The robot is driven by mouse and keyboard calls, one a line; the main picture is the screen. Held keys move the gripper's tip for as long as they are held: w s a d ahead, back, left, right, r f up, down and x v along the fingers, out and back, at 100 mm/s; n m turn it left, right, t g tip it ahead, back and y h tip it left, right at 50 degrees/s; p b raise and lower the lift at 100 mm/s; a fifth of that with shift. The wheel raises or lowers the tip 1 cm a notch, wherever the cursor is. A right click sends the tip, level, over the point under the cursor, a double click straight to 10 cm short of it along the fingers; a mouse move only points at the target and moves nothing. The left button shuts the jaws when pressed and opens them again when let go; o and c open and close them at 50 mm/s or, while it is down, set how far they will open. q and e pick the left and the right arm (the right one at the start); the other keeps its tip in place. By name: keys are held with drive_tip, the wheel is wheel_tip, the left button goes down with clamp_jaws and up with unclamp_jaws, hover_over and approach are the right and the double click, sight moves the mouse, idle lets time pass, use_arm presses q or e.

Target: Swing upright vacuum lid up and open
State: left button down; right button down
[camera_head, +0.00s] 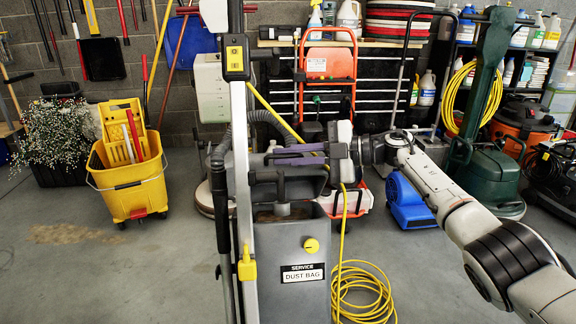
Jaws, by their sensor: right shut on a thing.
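The upright vacuum (268,255) stands in the middle, a grey body with a "SERVICE DUST BAG" label and a yellow knob. Its top is open, and the cavity (285,211) with a dark part inside shows. The grey lid (288,184) stands raised behind this cavity, partly hidden. My right arm comes in from the right, and my right gripper (283,155) is at the lid's upper edge, its fingers pointing left. It is shut on the lid; the exact contact is hard to see. My left gripper is not in view.
The vacuum's tall handle (240,120) and hose (217,165) rise just left of the lid. A yellow cord (362,290) lies coiled on the floor at right. A yellow mop bucket (128,180) stands left, and a blue blower (408,203) and green machine (490,175) stand right.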

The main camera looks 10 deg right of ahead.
drive_tip(key=shift+d, duration=0.1)
drive_tip(key=c, duration=1.8)
unclamp_jaws()
drive_tip(key=shift+c, duration=0.2)
drive_tip(key=p+v, duration=0.2)
drive_tip(key=v, duration=0.8)
drive_tip(key=shift+d, duration=0.15)
drive_tip(key=shift+c, duration=0.3)
